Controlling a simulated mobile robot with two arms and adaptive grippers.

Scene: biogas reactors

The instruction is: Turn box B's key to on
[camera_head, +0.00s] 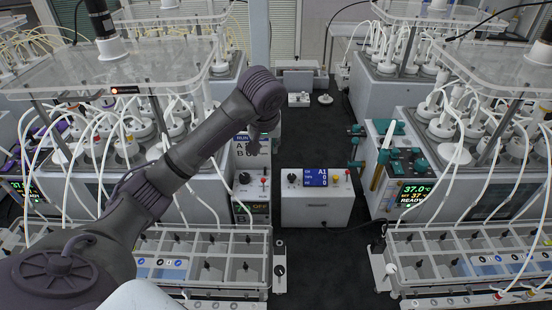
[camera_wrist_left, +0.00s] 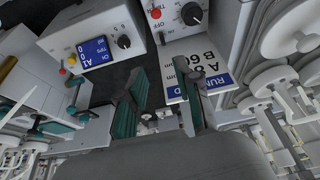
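Box B (camera_head: 243,186) is a pale box left of centre in the head view. It has a black knob, a small red-topped part and a green OFF display (camera_head: 255,208); a letter B shows below. In the left wrist view, the box's face (camera_wrist_left: 174,30) is at the top, with a black knob (camera_wrist_left: 191,14), a red knob (camera_wrist_left: 155,13) and OFF lettering. A small dark part (camera_wrist_left: 163,38) beside the lettering may be the key; its setting is unclear. My left gripper (camera_wrist_left: 160,88) is open and empty, its fingers apart below that face. The right gripper is out of view.
A RUN sign (camera_wrist_left: 197,72) stands close by the left gripper's finger. A white box with a blue A1 display (camera_head: 316,178) stands right of box B. Reactor units with tubes flank both sides. The dark middle aisle (camera_head: 310,125) is mostly clear.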

